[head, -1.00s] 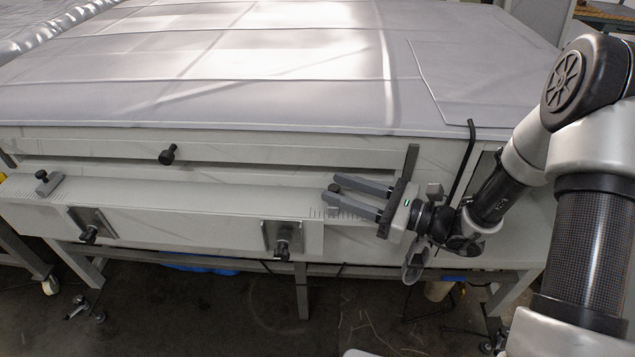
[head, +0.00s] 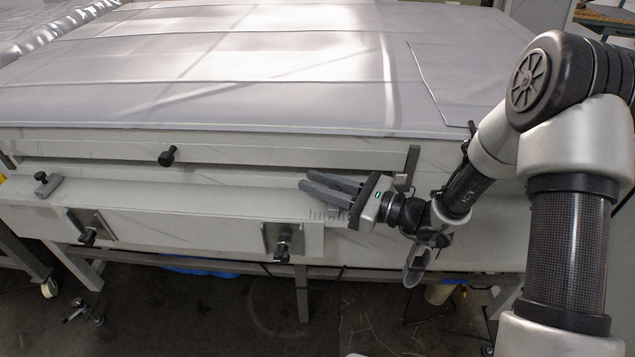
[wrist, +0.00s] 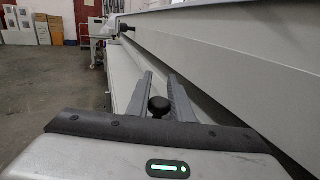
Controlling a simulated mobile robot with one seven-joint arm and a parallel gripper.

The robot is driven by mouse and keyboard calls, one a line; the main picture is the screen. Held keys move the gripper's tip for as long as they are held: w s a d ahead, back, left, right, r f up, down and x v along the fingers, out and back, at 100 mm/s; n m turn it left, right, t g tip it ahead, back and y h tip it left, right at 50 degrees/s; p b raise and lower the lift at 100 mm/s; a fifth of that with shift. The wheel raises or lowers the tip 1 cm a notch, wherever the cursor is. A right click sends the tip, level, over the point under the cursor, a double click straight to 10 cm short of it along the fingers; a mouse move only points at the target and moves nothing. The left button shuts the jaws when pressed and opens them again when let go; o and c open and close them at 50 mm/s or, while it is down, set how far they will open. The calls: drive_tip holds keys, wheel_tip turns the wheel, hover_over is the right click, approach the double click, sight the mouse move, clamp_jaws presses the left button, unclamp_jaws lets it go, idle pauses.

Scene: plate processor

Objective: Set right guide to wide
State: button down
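The right guide's black knob (wrist: 159,107) shows between my two fingers in the wrist view. In the head view my gripper hides the knob and most of the guide. My gripper (head: 306,181) lies low over the right end of the front shelf, its fingers pointing left. In the wrist view my gripper (wrist: 160,74) has its fingers close along both sides of the knob, with little or no gap. The matching left guide (head: 47,185) sits at the shelf's far left end.
Two black clamp knobs, the left one (head: 87,237) and the right one (head: 282,250), stick out of the shelf's front face. Another black knob (head: 168,156) is on the panel above. The shelf left of my fingers is clear.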

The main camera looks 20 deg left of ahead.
drive_tip(key=w+d, duration=0.1)
drive_tip(key=d, duration=0.3)
drive_tip(key=w+d, duration=0.1)
drive_tip(key=d, duration=0.4)
drive_tip(key=w+d+p, duration=0.1)
drive_tip(key=d, duration=0.4)
drive_tip(key=shift+w+d, duration=0.1)
drive_tip(key=shift+w, duration=0.15)
drive_tip(key=c, duration=1.6)
unclamp_jaws()
drive_tip(key=shift+d, duration=0.15)
